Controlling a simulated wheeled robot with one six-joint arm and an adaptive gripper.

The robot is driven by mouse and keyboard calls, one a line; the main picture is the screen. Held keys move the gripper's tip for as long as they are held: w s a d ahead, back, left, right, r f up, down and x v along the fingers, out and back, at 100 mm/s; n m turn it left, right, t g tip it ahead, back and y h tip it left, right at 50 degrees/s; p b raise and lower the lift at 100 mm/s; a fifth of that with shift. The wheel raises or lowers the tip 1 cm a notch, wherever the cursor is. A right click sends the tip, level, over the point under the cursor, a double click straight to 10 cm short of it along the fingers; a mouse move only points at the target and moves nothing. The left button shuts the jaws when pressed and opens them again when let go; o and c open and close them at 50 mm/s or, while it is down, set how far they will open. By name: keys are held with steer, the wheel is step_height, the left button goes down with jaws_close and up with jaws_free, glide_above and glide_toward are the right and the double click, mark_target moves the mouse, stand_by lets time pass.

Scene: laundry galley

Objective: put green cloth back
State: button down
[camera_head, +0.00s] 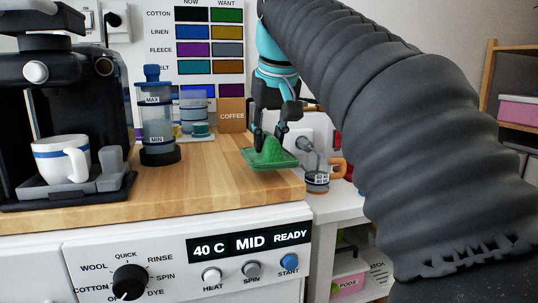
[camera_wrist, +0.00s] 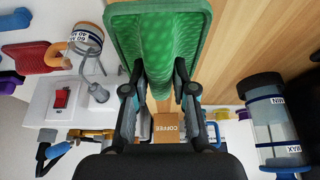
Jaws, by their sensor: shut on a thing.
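The green cloth (camera_head: 258,163) is a rectangle with a raised border and a bunched peak in its middle. My gripper (camera_head: 269,138) points down and is shut on that peak. The cloth is at the right end of the wooden counter, and I cannot tell if it touches the wood. In the wrist view the cloth (camera_wrist: 160,25) hangs spread between and beyond the fingertips of my gripper (camera_wrist: 158,72). The NOW/WANT chart (camera_head: 212,50) on the wall shows rows of colour swatches, its lower part partly hidden.
On the wooden counter (camera_head: 200,185) stand a coffee machine (camera_head: 60,90) with a white cup (camera_head: 62,158) and a MIN/MAX canister (camera_head: 157,125). A COFFEE box (camera_head: 232,115) is behind. A glass jar (camera_head: 317,180) and orange handle (camera_head: 338,168) are close right. The counter's front middle is clear.

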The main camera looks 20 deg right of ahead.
steer(key=shift+f+b, duration=0.3)
steer(key=shift+f, duration=0.95)
steer(key=shift+f, duration=0.15)
steer(key=c, duration=0.9)
jaws_free()
steer(key=shift+c, duration=0.2)
steer(key=shift+r, duration=0.55)
steer(key=p+v, duration=0.4)
steer(key=v, duration=0.7)
steer(key=shift+s, duration=0.2)
